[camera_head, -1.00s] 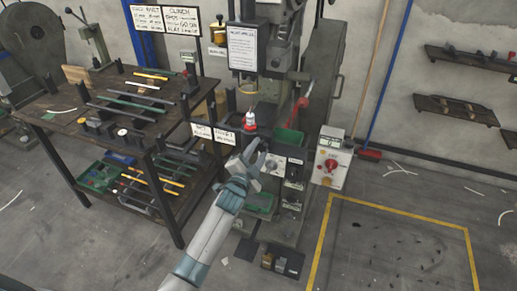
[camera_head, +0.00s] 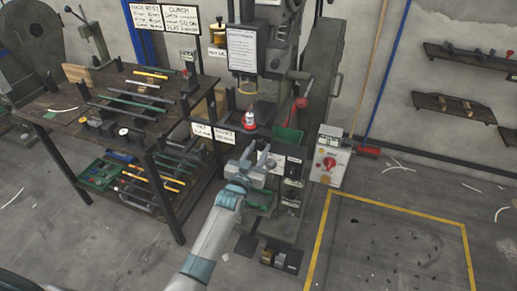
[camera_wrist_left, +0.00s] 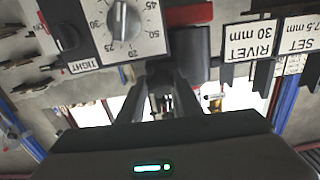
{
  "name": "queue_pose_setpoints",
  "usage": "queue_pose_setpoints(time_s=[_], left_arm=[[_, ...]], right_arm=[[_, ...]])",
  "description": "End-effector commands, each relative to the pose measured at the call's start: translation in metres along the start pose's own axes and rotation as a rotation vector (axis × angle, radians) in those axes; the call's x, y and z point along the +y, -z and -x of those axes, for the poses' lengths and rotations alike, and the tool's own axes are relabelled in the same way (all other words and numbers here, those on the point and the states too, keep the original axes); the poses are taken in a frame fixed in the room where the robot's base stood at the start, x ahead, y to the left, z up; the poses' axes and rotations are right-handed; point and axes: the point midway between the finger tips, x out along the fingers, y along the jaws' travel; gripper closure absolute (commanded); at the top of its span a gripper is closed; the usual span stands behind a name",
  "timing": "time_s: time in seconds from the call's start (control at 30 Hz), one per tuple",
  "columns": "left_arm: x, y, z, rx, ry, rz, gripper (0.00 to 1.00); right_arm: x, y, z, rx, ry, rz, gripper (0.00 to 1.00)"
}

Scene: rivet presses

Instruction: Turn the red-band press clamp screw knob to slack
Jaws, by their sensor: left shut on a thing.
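The red-band press (camera_head: 262,85) stands in the middle of the head view, with a red-and-white part (camera_head: 249,119) below its head. In the left wrist view, upside down, the gripper (camera_wrist_left: 163,80) is shut on the clamp screw knob, a small dark-grey piece mostly hidden between the fingertips. The dial (camera_wrist_left: 123,22) and a TIGHT label (camera_wrist_left: 85,66) lie beside it; a red band (camera_wrist_left: 190,14) shows near a dark cylinder. My right gripper is not in view.
A bench (camera_head: 60,112) with rods and tools stands at the left. A white control box with a red knob (camera_head: 329,163) stands right of the press. A RIVET 30 mm sign (camera_wrist_left: 249,40) is near the gripper.

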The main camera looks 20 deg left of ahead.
Motion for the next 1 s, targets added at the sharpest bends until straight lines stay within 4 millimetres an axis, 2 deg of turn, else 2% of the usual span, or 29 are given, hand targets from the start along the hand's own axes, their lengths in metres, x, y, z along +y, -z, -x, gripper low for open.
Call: queue_pose_setpoints(time_s=[0.2, 0.73, 0.77, 0.8, 1.0], left_arm=[[0.0005, -0.0025, 0.0008, -0.005, 0.000, 0.091, 0.91], [0.0008, -0.0031, 0.0009, -0.006, 0.000, 0.120, 0.91], [0.0008, -0.0031, 0.0009, -0.006, 0.000, 0.120, 0.61], [0.0008, -0.0030, 0.0008, -0.005, 0.000, 0.120, 0.52], [0.0007, -0.0015, 0.0004, -0.003, 0.000, 0.120, 0.50]], right_arm=[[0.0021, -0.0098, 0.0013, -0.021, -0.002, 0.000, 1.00], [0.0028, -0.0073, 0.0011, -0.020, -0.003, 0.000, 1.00], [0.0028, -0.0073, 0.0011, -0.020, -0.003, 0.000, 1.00], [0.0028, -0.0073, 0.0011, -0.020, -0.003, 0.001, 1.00], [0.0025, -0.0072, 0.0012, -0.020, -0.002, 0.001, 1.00]])
